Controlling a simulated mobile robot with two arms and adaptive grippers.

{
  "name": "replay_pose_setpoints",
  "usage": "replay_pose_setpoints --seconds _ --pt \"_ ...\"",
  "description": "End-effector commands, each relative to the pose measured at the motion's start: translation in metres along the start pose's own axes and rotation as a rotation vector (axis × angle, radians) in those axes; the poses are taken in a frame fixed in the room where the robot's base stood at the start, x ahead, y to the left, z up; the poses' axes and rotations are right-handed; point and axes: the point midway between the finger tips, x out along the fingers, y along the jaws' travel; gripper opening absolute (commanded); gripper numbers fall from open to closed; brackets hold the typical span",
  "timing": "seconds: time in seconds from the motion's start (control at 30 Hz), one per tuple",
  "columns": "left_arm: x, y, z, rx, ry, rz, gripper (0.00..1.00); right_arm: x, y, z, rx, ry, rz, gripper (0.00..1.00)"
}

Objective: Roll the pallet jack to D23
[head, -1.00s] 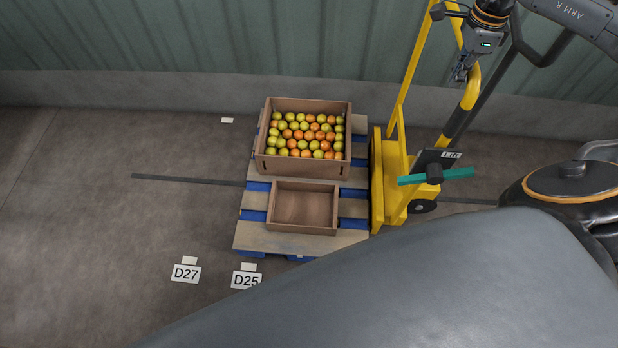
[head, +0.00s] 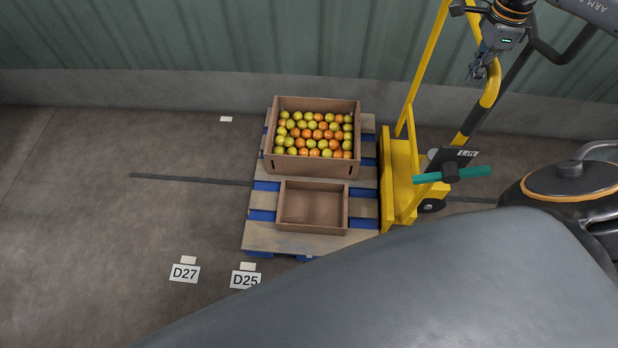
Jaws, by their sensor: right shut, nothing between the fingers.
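The yellow pallet jack (head: 400,185) stands right of centre, with a tall yellow frame, a teal bar (head: 425,178) and a dark panel marked "Lift" (head: 467,153). It is at the right end of a wooden pallet (head: 290,242) with blue blocks. My right gripper (head: 476,74) is at the top right, shut and empty, overlapping the jack's upper yellow frame; I cannot tell if it touches. Floor labels D27 (head: 185,273) and D25 (head: 245,280) lie at the lower left. No D23 label shows. My left gripper is not in view.
A dark line (head: 190,180) runs along the floor. A corrugated wall (head: 200,35) closes the back. The left floor is clear.

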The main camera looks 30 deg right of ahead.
Motion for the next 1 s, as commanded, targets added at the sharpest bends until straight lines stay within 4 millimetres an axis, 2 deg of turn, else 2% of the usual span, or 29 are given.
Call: replay_pose_setpoints --seconds 0.17,0.73,1.0 --pt "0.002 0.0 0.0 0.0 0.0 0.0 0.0 0.001 0.0 -0.003 0.0 -0.002 0.0 0.0" --pt "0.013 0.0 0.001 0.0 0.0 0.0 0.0 0.001 0.0 -0.032 0.001 0.002 0.0 0.0" --pt "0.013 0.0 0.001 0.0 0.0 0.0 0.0 -0.001 0.0 -0.035 0.002 0.002 -0.002 0.0"
